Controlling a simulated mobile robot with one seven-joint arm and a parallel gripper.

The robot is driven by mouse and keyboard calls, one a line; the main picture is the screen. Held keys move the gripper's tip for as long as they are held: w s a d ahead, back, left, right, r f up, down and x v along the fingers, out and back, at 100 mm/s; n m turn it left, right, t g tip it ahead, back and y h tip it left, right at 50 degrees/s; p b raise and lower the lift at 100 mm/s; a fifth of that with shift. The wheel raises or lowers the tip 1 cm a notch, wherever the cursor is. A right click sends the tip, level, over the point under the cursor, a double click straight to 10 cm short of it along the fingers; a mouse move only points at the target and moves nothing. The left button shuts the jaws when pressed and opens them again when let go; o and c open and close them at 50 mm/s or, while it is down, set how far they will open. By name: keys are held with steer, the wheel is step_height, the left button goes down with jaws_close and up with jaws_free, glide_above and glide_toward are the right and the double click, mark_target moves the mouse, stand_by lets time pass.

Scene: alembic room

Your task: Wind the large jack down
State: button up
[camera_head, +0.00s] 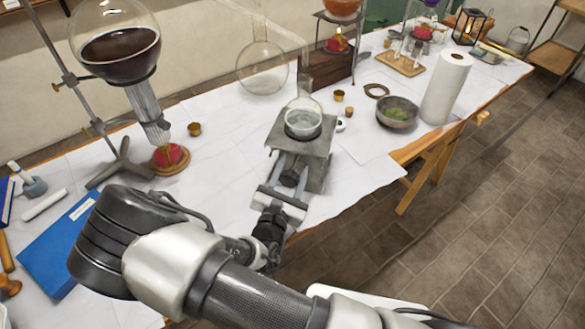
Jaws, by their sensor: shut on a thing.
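The large jack (311,134) stands near the table's front edge, its grey square top plate raised. A dark round knob (292,177) is on the jack's front side. My gripper (285,192) reaches up to this side from the front of the table, its fingers at the knob and shut on it. The fingertips are small in the picture, and the jack's lower parts are partly hidden behind the gripper.
A large flask of dark liquid (120,55) hangs on a stand at left, above a red burner (169,158). A stone bowl (397,112) and a paper roll (446,88) stand to the right. Small brass cups (339,96) sit behind the jack. The floor at right is clear.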

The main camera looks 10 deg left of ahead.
stand_by(0.5)
steer(key=o, duration=1.1)
steer(key=shift+c, duration=0.2)
steer(key=shift+s, duration=0.15)
steer(key=s, duration=1.7)
steer(key=shift+a, duration=0.35)
